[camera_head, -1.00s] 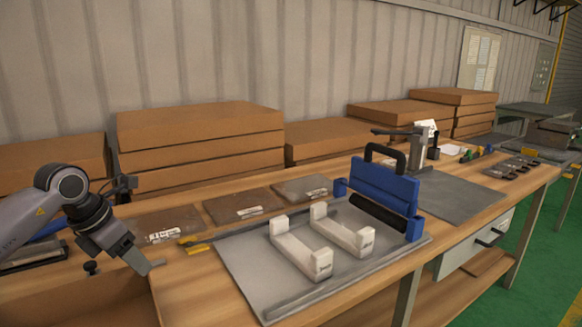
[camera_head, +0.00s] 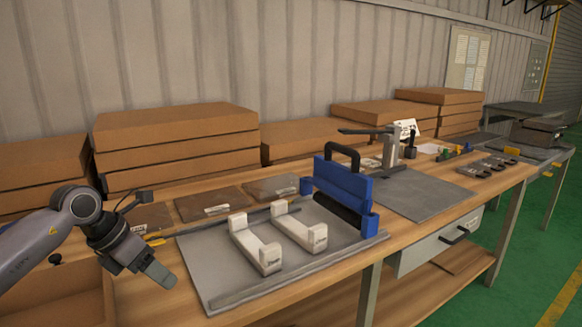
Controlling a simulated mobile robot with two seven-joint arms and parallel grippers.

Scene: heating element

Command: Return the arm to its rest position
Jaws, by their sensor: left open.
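My left gripper (camera_head: 158,272) is at the left of the head view, with its fingers pointing down and right. It is open and nothing shows between its fingers. It hangs over the front left edge of the wooden workbench (camera_head: 330,265), left of the grey mat (camera_head: 205,255). Two white U-shaped holders (camera_head: 255,245) stand on this mat, apart from the gripper. My right gripper is out of view.
A blue fixture (camera_head: 343,185) with a black handle stands at the mat's right end. Cardboard boxes (camera_head: 175,140) are stacked along the wall. A grey press (camera_head: 390,148) stands farther right. Flat packets (camera_head: 208,203) lie behind the mat.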

